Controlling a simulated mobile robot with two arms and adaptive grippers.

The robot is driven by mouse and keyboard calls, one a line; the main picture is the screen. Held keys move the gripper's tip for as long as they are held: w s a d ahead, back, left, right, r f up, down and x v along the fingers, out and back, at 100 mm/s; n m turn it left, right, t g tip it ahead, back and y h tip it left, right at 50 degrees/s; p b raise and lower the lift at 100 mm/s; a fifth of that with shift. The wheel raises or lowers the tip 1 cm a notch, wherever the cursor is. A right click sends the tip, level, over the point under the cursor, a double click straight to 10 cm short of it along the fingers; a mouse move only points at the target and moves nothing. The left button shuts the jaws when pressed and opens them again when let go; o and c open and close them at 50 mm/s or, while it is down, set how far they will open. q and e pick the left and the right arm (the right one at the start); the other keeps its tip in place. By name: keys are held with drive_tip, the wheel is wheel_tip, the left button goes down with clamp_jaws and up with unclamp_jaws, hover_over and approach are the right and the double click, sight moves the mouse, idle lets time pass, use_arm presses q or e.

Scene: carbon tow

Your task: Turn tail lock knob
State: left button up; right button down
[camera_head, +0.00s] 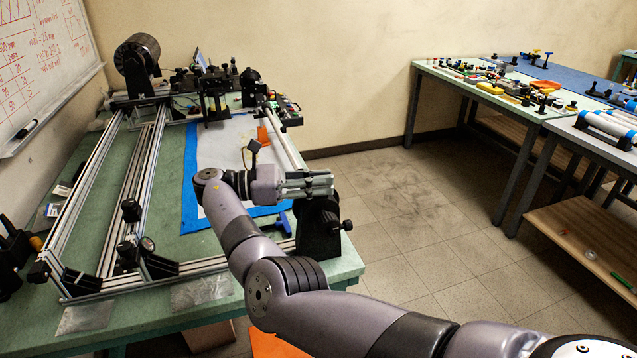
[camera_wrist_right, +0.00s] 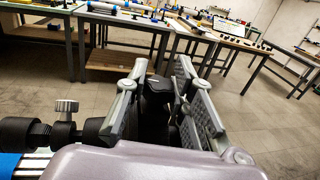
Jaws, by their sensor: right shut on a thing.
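My right gripper (camera_head: 308,184) reaches in over the front right corner of the green table, at the top of a black tail block (camera_head: 318,232). In the right wrist view its two ribbed grey fingers (camera_wrist_right: 160,95) are closed around a dark knob-like part (camera_wrist_right: 157,86). A small black knob (camera_head: 347,225) sticks out from the right side of the tail block, below the fingers. In the wrist view a metal thumb screw (camera_wrist_right: 66,107) stands on a black fitting at the left. I cannot tell for sure which one is the tail lock knob. My left gripper is out of view.
A metal rail frame (camera_head: 85,215) with a black roll (camera_head: 137,55) fills the table's left side. A silver tube (camera_head: 287,140) runs back from the tail block. A second table (camera_head: 480,92) with tools stands right, across open floor (camera_head: 420,200).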

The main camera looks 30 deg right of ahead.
drive_tip(key=c, duration=1.3)
unclamp_jaws()
drive_tip(key=shift+c, duration=0.2)
drive_tip(key=shift+r, duration=0.1)
wheel_tip(320, 180, up, 10)
drive_tip(key=shift+f, duration=0.1)
drive_tip(key=shift+d, duration=0.1)
